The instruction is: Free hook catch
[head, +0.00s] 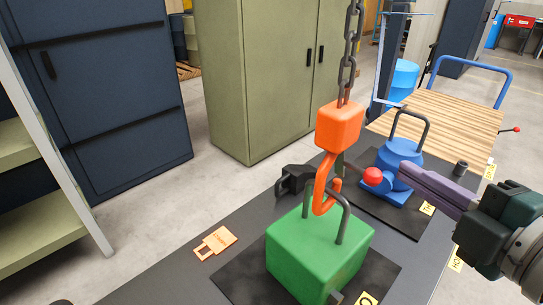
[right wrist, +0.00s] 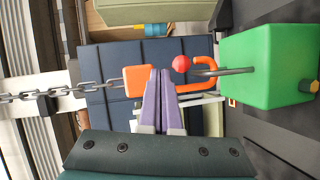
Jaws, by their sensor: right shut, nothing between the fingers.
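The orange hook (head: 325,190) hangs from its orange block (head: 338,125) on a dark chain (head: 350,50). It passes under the handle (head: 345,225) of the green block (head: 318,262). A red ball knob (head: 373,176) shows right of the hook. My right gripper (head: 403,168) comes in from the right with its purple fingers shut and empty, tips close to the knob. In the right wrist view the shut fingertips (right wrist: 160,72) point between the orange block (right wrist: 138,81) and the red knob (right wrist: 181,64). Whether they touch the knob I cannot tell. My left gripper is not seen.
A blue weight with a handle (head: 398,155) stands on a dark mat behind the green block. A dark bracket-like part (head: 295,178) is left of the hook. An orange tag (head: 215,243) lies on the table's left. A wooden-topped cart (head: 450,115) stands behind.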

